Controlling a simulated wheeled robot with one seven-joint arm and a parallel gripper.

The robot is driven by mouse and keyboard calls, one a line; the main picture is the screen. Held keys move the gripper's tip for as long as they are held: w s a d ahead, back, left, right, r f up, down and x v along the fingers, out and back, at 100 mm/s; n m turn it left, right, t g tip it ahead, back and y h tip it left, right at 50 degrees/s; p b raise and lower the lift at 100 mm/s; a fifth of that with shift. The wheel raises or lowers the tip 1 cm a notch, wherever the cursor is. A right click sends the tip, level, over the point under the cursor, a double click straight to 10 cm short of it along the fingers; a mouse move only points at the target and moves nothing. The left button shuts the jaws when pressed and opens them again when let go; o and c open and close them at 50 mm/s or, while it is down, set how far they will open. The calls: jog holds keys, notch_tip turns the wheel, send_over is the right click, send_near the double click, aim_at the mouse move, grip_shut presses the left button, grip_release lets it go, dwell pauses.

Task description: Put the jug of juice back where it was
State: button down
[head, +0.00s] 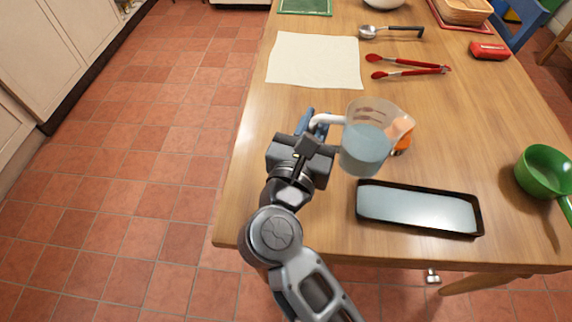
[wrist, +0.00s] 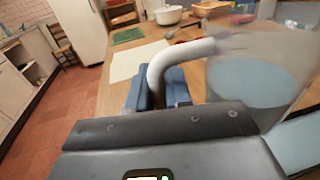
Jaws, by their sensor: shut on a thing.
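The jug (head: 366,140) is a clear measuring jug with dark markings, a white handle and pale bluish liquid inside. It is upright at the left side of the wooden table (head: 450,120). My gripper (head: 308,124) is at the left of the jug, with its blue fingers shut on the white handle. In the wrist view the handle (wrist: 178,60) passes between the fingers (wrist: 162,90), and the jug body (wrist: 255,80) fills the right side. I cannot tell whether the jug's base is touching the table.
A dark-rimmed tray (head: 365,212) lies just in front of the jug. An orange object (head: 404,143) is partly hidden behind it. A cream cloth (head: 315,60), red tongs (head: 410,70) and a ladle (head: 392,29) lie farther back. A green pan (head: 545,172) is at right.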

jog(key=shift+s+a+r+y, duration=0.15)
jog(key=shift+s+r+y, duration=0.25)
jog(key=shift+r, duration=0.1)
jog(key=shift+a+n+t, duration=0.3)
jog(key=shift+w+a+f+b, duration=0.1)
jog(key=shift+w+a+f, duration=0.2)
jog(key=shift+a+f, duration=1.55)
jog(key=shift+w+a+f+b, duration=0.15)
jog(key=shift+w+a+f, duration=0.2)
jog(key=shift+a+f, duration=1.45)
jog(key=shift+w+a+f+b, duration=0.1)
jog(key=shift+w+a+f, duration=0.2)
jog(key=shift+a+f, duration=1.5)
jog(key=shift+a, duration=0.1)
jog(key=c, duration=1)
grip_release()
jog(key=shift+c, duration=0.2)
